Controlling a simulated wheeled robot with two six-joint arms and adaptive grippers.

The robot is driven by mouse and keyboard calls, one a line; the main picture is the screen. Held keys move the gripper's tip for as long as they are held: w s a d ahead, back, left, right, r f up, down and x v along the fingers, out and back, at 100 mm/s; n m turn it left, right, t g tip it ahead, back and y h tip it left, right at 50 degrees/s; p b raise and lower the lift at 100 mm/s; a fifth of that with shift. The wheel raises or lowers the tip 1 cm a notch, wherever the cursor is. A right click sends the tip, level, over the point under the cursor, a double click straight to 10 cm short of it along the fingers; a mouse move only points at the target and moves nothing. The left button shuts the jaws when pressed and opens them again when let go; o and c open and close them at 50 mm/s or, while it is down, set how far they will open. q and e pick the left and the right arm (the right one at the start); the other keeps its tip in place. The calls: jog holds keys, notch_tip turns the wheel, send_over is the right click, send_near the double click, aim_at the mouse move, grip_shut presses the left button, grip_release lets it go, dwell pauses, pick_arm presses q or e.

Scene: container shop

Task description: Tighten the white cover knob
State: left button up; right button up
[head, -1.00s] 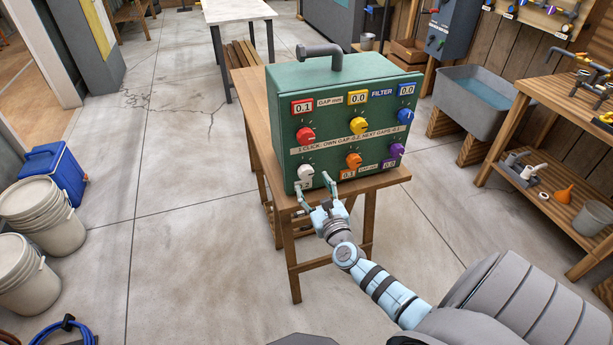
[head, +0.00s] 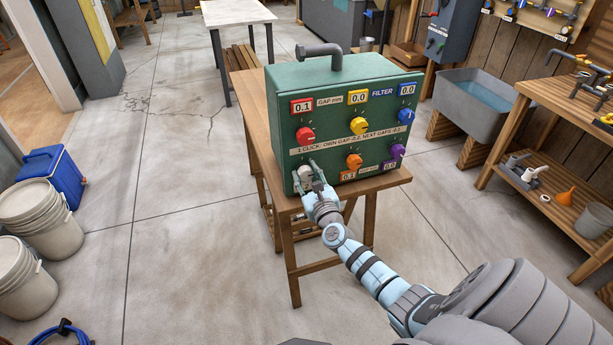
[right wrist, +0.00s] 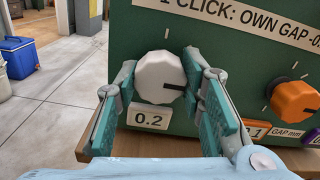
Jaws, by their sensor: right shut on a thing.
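The white cover knob (head: 305,173) is at the lower left of the green box's front (head: 285,122). In the right wrist view the white knob (right wrist: 160,78) has a dark pointer mark toward the right, and the label below it (right wrist: 150,118) reads 0.2. My right gripper (head: 309,172) is at the knob, with one finger on each side of it, shut on it. In the right wrist view its fingertips (right wrist: 160,80) flank the knob left and right. My left gripper is not in view.
The box stands on a wooden table (head: 262,140). Its other knobs are red (head: 305,135), yellow (head: 358,125), blue (head: 405,115), orange (head: 354,161) and purple (head: 396,152). A sink (head: 475,98) and shelf stand at right; buckets (head: 38,215) and a blue cooler (head: 52,178) at left.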

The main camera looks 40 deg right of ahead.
jog(key=shift+m, duration=0.3)
jog(key=m+b, duration=0.1)
jog(key=m, duration=0.3)
jog(key=shift+f+b, duration=0.1)
jog(key=shift+b, duration=0.3)
jog(key=shift+m+b, duration=0.65)
jog(key=shift+m, duration=1.45)
jog(key=o, duration=1.1)
jog(key=shift+o, duration=0.2)
jog(key=shift+s, duration=0.1)
jog(key=v, duration=1.2)
